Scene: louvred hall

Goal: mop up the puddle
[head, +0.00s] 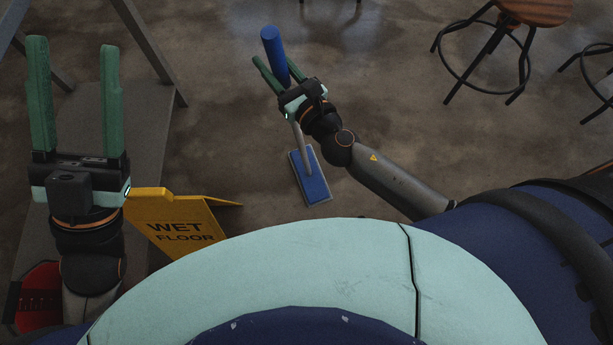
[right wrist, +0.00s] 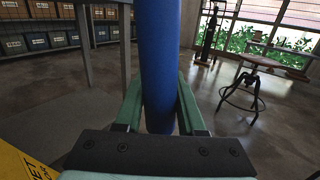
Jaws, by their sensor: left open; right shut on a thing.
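The mop has a thick blue grip (head: 271,42), a thin grey shaft and a flat blue head (head: 310,184) low over or on the floor; I cannot tell whether it touches. My right gripper (head: 274,66) is shut on the blue grip, which also stands upright between the fingers in the right wrist view (right wrist: 160,60). My left gripper (head: 74,46) is open and empty at the far left. A bluish sheen (head: 335,25) lies on the floor at the top of the head view; I cannot tell whether it is the puddle or a reflection.
A yellow wet floor sign (head: 180,222) stands close in front of me, left of the mop head. A grey frame (head: 150,45) is at the left. Stools, one with a wooden seat (head: 537,11), are at the right. The middle floor is clear.

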